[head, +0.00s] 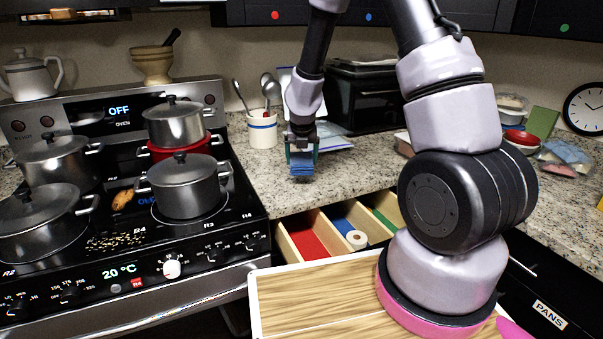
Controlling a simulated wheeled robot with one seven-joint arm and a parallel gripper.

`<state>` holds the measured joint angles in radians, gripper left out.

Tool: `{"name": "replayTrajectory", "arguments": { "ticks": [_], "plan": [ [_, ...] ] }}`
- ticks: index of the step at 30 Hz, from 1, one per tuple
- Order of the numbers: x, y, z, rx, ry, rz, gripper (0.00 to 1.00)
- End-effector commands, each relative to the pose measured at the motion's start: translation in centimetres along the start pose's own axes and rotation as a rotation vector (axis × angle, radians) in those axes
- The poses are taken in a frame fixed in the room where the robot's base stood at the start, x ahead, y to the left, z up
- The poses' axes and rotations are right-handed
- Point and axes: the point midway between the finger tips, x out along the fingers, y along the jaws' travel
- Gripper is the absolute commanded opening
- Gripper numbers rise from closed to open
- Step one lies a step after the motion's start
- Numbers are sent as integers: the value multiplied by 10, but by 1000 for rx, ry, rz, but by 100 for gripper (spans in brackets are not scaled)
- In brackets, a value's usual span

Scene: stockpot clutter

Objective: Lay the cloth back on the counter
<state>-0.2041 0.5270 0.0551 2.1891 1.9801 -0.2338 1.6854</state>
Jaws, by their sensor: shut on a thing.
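The blue cloth (301,170) hangs in my gripper (302,158) in the middle of the head view. The jaws are shut on it and the cloth shows below the fingertips. The speckled granite counter (345,182) lies behind and below the cloth. The cloth appears to be above the counter, near its front part; I cannot tell the exact gap. My arm hides part of the counter on the right.
The stove (120,238) with several lidded pots is at the left. An open drawer (318,240) with coloured compartments and a tape roll (356,239) lies below. Bowls and bags (565,158) sit at the right.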

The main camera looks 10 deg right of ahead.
Motion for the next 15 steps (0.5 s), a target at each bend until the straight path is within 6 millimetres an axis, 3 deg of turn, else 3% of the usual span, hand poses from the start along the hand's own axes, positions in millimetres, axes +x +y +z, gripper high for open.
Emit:
{"name": "replayTrajectory", "arguments": {
  "ticks": [15],
  "plan": [
    [30,-2,-12,-1,3,-5,42]
  ]
}}
